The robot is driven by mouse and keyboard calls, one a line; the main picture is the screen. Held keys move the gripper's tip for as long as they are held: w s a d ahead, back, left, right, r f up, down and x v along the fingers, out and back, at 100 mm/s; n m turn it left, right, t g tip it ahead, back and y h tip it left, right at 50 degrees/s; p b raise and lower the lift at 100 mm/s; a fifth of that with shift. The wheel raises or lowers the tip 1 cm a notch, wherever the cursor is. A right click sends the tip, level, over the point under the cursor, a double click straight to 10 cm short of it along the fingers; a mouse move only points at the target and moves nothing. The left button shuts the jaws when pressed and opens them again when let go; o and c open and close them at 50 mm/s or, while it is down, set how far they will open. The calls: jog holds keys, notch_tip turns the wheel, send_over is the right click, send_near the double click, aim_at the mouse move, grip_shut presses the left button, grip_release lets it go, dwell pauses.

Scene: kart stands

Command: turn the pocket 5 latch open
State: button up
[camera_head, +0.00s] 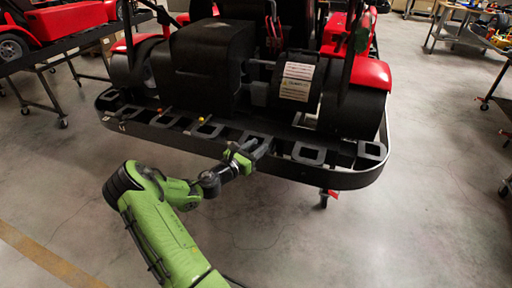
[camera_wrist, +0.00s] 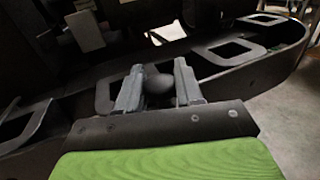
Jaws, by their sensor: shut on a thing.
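My gripper (camera_head: 258,150) is at the front rim of the kart's black rear tray (camera_head: 327,178), right of the middle of a row of pockets. In the wrist view my gripper (camera_wrist: 158,72) has its two grey fingers on either side of a dark rounded knob (camera_wrist: 158,88), shut on it. The knob looks like the pocket latch; no number can be read on it. The fingers hide its sides, and how far it is turned cannot be told.
More pocket frames (camera_head: 308,153) line the tray on both sides of my gripper. A black housing (camera_head: 212,60) and a labelled cylinder (camera_head: 298,80) rise behind. Small orange balls (camera_head: 201,119) sit on the tray left of my gripper. The floor in front is clear.

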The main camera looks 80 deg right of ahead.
jog(key=n+t+h+p, duration=0.1)
jog(key=n+t, duration=0.1)
jog(key=t, duration=0.1)
jog(key=shift+r, duration=0.2)
jog(key=shift+s+n+t+h, duration=0.1)
jog(key=shift+n+t+h, duration=0.2)
jog(key=shift+n+t, duration=0.7)
jog(key=n+t+b, duration=0.1)
jog(key=t+b, duration=0.1)
jog(key=f+n+t+b, duration=0.1)
jog(key=t+b, duration=0.1)
jog(key=shift+d+t+b, duration=0.1)
jog(key=shift+t+b, duration=0.2)
jog(key=n+t+b, duration=0.2)
jog(key=t+b, duration=0.1)
jog(key=b, duration=0.1)
jog(key=shift+r+n+t+y, duration=0.4)
jog(key=shift+n+t+y, duration=0.45)
jog(key=shift+t, duration=0.35)
jog(key=shift+n+t+y, duration=0.45)
jog(key=shift+n+t, duration=0.3)
jog(key=shift+t, duration=0.15)
jog(key=shift+r+n+t+y+p, duration=0.1)
jog(key=shift+n+t+y+p, duration=0.7)
jog(key=shift+t, duration=0.3)
jog(key=o, duration=1)
jog(key=shift+c, duration=0.2)
